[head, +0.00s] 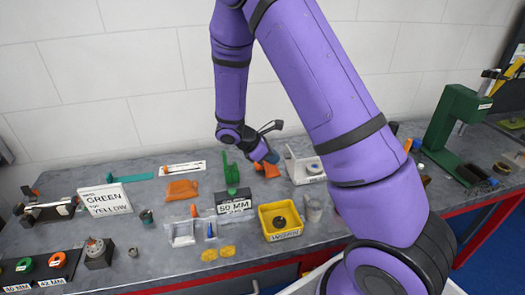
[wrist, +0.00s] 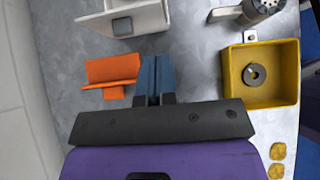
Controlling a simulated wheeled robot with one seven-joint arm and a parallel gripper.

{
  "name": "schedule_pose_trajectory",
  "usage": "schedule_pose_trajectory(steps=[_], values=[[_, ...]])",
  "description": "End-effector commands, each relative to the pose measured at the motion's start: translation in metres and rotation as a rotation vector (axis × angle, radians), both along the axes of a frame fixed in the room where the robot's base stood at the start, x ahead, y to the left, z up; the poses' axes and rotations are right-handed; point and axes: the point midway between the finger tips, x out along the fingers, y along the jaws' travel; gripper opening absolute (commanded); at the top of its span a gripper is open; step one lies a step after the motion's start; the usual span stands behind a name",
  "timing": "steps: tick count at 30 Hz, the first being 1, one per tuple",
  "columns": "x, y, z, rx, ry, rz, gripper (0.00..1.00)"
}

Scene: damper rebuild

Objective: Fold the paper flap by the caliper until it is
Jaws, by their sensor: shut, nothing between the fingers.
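My gripper (wrist: 155,62) points down over the bench with its blue-grey fingers shut together and nothing between them. In the head view my gripper (head: 272,158) is at the back of the bench. An orange folded piece (wrist: 112,70) with a raised panel stands just left of the fingers in the wrist view; I cannot tell whether they touch. The orange piece (head: 262,170) is partly hidden by my gripper in the head view. I cannot tell whether it is the paper flap. A white strip (head: 182,168) with a thin tool-like shape lies farther left; I cannot tell if that is the caliper.
A white open-sided holder (wrist: 130,20) and a yellow bin (wrist: 285,92) holding a dark ring are close to my gripper. A green stand (head: 230,170), a 50 MM sign (head: 234,203) and an orange cloth-like piece (head: 182,190) are to its left. A green press (head: 455,130) stands right.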

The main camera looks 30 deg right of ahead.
Motion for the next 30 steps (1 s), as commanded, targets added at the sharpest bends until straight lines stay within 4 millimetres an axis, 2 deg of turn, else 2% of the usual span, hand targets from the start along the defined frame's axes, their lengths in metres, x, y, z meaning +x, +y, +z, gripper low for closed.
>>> schedule_pose_trajectory(steps=[3,6,12,30], values=[[-0.005,-0.015,-0.013,0.0,0.001,-0.002,0.0],[-0.009,-0.03,-0.011,0.0,-0.001,-0.004,0.0],[-0.013,-0.046,-0.011,0.0,0.0,-0.001,0.0],[-0.015,-0.051,-0.01,0.018,-0.007,-0.001,0.0]])
